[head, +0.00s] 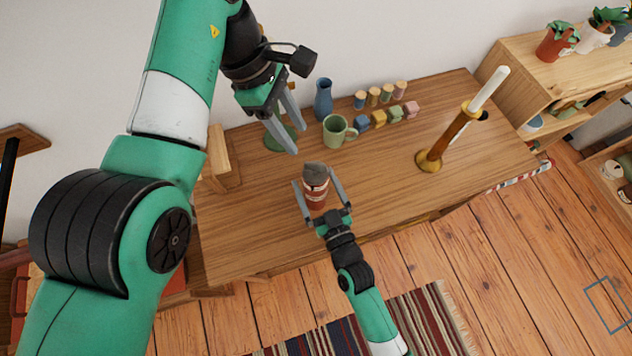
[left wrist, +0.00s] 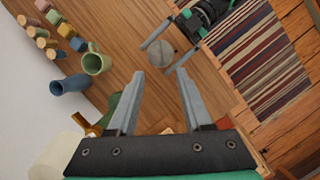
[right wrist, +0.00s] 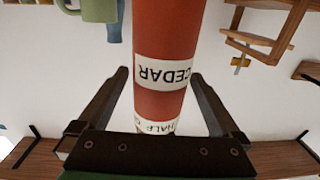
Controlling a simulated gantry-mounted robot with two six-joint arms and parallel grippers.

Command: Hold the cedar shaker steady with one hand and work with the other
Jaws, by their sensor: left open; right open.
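The cedar shaker (head: 315,187) stands upright on the wooden table, red-brown with a grey domed top. In the right wrist view its body (right wrist: 165,40) shows a white label reading CEDAR and a lower band partly reading HALF. My right gripper (head: 321,184) is open, with a finger on either side of the shaker; I cannot tell whether they touch it. My left gripper (head: 292,134) is open and empty, raised above the table up and left of the shaker. In the left wrist view the shaker's grey top (left wrist: 160,54) shows beyond my left fingers (left wrist: 157,85).
A green mug (head: 335,131) and a blue vase (head: 323,99) stand behind the shaker. Several small coloured blocks and wooden-topped jars (head: 374,96) line the back. A brass candlestick (head: 450,138) with a white candle stands at the right. The table's front right is clear.

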